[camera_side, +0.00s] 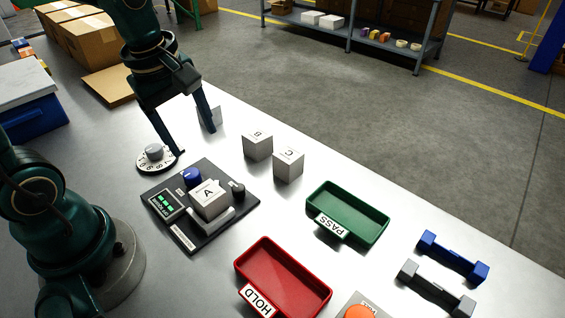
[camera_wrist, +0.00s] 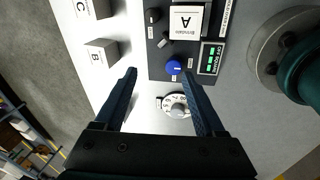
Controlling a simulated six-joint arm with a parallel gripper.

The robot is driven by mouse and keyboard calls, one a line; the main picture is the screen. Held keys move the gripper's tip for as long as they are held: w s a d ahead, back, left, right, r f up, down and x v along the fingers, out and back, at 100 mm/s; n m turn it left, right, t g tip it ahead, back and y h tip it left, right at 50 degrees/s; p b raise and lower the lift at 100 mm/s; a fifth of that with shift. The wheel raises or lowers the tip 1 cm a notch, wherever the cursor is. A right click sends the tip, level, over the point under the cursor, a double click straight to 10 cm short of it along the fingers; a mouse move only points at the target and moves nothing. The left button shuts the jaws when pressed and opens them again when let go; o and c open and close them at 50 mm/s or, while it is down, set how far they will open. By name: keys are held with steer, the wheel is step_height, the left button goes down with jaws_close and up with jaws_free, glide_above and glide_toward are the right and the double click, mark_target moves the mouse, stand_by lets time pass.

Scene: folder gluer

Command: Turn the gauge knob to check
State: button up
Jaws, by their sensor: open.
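A dark gauge panel (camera_side: 190,238) lies on the table; it also shows in the wrist view (camera_wrist: 157,68). It carries a blue knob (camera_side: 192,178), a small black knob (camera_side: 237,190), a green-lit display (camera_side: 166,205) and a grey lever (camera_side: 212,232). White block A (camera_side: 211,201) sits on it. My gripper (camera_side: 195,142) is open and empty, pointing down above the table behind the panel. In the wrist view, the blue knob (camera_wrist: 173,67) shows between my fingertips (camera_wrist: 159,76), apart from both. A separate white numbered dial with a grey knob (camera_side: 154,153) stands close to my gripper.
Blocks B (camera_side: 257,146) and C (camera_side: 288,165) stand to the right; another pale block (camera_side: 216,114) is partly hidden behind a finger. A green PASS tray (camera_side: 350,210), red HOLD tray (camera_side: 283,275), orange button (camera_side: 359,312) and two dumbbell-shaped pieces (camera_side: 452,257) lie farther right.

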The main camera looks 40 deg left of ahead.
mark_target(192, 173)
steer(key=a+f+n, duration=0.1)
steer(key=a+f+n+g, duration=0.1)
steer(key=f, duration=0.1)
steer(key=f+g, duration=0.1)
steer(key=shift+w+a+f+n, duration=0.15)
steer(key=shift+a+n, duration=0.25)
steer(key=shift+a+f+h, duration=0.15)
steer(key=shift+f+h, duration=0.15)
steer(key=shift+f, duration=0.05)
steer(key=shift+s+a+f+g, duration=0.1)
steer(key=shift+s+f+g, duration=0.2)
steer(key=shift+f, duration=2.35)
jaws_close()
